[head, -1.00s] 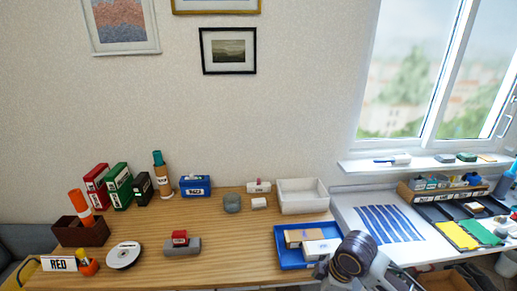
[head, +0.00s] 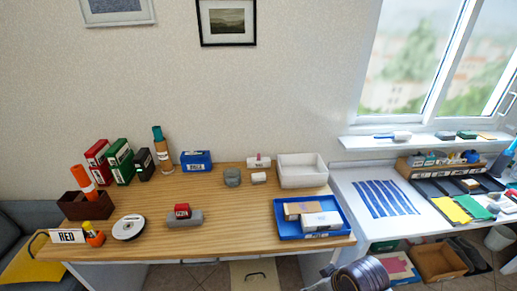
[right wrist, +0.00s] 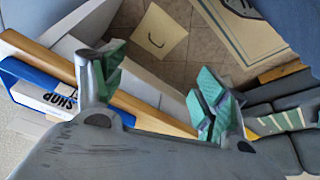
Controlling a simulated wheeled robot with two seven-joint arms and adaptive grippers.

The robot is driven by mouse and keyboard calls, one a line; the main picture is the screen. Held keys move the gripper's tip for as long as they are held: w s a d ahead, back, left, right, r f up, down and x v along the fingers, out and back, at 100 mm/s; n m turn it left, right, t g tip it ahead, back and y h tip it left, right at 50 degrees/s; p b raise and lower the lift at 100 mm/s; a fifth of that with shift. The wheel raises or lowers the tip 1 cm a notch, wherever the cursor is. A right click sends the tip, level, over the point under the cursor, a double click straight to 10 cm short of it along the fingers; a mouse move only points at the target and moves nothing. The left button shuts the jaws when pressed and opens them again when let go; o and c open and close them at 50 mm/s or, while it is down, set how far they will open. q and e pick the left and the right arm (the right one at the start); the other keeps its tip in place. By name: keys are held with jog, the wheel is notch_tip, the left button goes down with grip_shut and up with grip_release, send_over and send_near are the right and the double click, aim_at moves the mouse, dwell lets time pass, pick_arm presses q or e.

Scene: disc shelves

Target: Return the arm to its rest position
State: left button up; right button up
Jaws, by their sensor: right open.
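My right arm shows at the bottom of the head view, in front of the desk's right part; its gripper is outside that view. In the right wrist view my right gripper (right wrist: 158,90) is open. Its green-padded fingers stand apart with nothing between them, over the floor beside the desk edge. My left gripper is in neither view. The wooden desk (head: 225,215) bears a blue tray (head: 287,232) at its front right, holding a tan box and a white box. A grey block with a red piece (head: 182,211) lies near the middle.
A white disc (head: 128,227), a RED sign (head: 67,236) and a brown box (head: 85,205) stand at left. A white bin (head: 302,171) is at the back right. A white table (head: 375,222) adjoins the desk. A brown carton (head: 440,262) sits on the floor below.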

jog(key=shift+s+d+f+m+h, duration=0.7)
jog(key=shift+s+d+f+m, duration=0.45)
jog(key=shift+s+d+m, duration=0.95)
notch_tip(320, 180, down, 32)
jog(key=s+g, duration=0.1)
jog(key=s, duration=0.2)
jog(key=s+d+f, duration=0.2)
jog(key=s+f, duration=0.8)
jog(key=s, duration=0.1)
jog(key=s+d+f+g, duration=0.1)
jog(key=s+d+f, duration=0.2)
jog(key=s+f, duration=0.7)
jog(key=shift+s+d+f+n, duration=0.2)
jog(key=shift+s+d+n, duration=0.05)
jog(key=shift+s+n, duration=0.1)
